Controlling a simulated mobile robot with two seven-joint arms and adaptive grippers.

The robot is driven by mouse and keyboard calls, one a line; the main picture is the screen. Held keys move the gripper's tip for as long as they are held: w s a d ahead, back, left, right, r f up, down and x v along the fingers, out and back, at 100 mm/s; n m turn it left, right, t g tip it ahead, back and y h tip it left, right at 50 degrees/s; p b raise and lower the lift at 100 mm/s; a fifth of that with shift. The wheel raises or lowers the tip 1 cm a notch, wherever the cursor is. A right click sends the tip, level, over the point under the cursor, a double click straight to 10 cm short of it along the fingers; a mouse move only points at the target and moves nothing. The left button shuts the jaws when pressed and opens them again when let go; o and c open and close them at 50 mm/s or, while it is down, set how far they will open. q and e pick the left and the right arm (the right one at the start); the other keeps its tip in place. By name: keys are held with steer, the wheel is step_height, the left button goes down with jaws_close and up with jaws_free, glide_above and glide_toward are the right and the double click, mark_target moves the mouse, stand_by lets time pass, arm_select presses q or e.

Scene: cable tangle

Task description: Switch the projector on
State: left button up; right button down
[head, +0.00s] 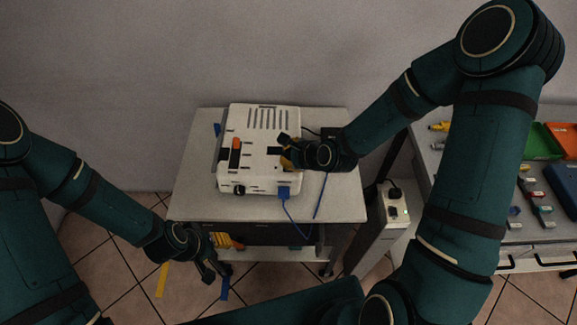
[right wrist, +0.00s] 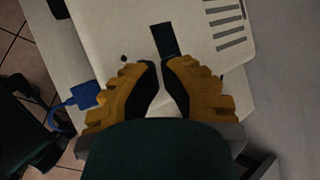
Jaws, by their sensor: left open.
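The white projector (head: 258,172) sits on a small grey table, with vent slots along its far side. An orange-and-black strip (head: 235,146) and a dark round knob (head: 239,190) are on it. A blue plug (head: 284,192) is at its near right corner. My right gripper (head: 284,149) is over the projector's right part. In the right wrist view its yellow fingers (right wrist: 160,67) lean together with a narrow gap at the tips, beside a black rectangle (right wrist: 165,40) on the white casing. My left gripper (head: 215,278) is open and empty, low in front of the table.
The grey table (head: 190,195) has bare top at its left and right edges. A blue cable (head: 299,223) hangs over its front. A grey post with a socket (head: 397,212) stands to the right. A workbench with coloured trays (head: 540,142) is at the far right.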

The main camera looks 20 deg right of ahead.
stand_by(0.3)
steer(key=shift+f+b, duration=0.45)
steer(key=shift+f+b, duration=0.35)
steer(key=shift+f, duration=0.05)
stand_by(0.5)
steer(key=shift+r, duration=0.1)
steer(key=shift+r+p, duration=0.6)
steer(key=shift+r, duration=0.15)
steer(key=shift+s+d+r+p, duration=0.1)
steer(key=shift+d+r+p, duration=0.05)
steer(key=shift+r+p, duration=2.1)
steer(key=shift+r+b, duration=0.25)
steer(key=shift+b, duration=0.15)
